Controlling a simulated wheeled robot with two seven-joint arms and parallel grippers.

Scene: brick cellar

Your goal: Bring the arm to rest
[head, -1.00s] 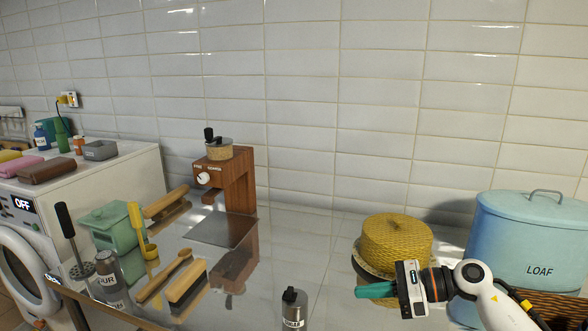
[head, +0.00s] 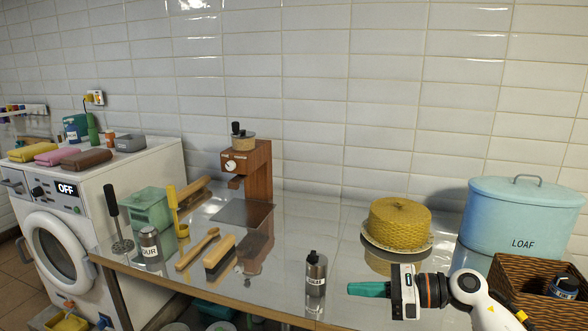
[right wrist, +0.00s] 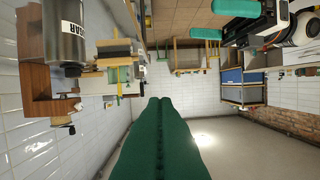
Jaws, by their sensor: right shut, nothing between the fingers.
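My right gripper (head: 368,289) reaches in from the lower right of the head view, its teal-green fingers pointing left. It is shut and empty, over the front of the metal table (head: 345,245). Its closed fingers (right wrist: 160,145) also fill the lower middle of the right wrist view. The labelled metal shaker (head: 316,275) stands upright to the left of the fingertips, apart from them. In the right wrist view what looks like my left gripper (right wrist: 238,8) shows at the upper right, cut off by the edge.
A yellow woven dome (head: 399,223) on a plate, a blue LOAF bin (head: 520,225) and a wicker basket (head: 520,282) stand right. A wooden grinder (head: 258,170), brushes (head: 219,258), a green canister (head: 149,208) and flour shaker (head: 150,243) stand left. A washing machine (head: 145,170) is farther left.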

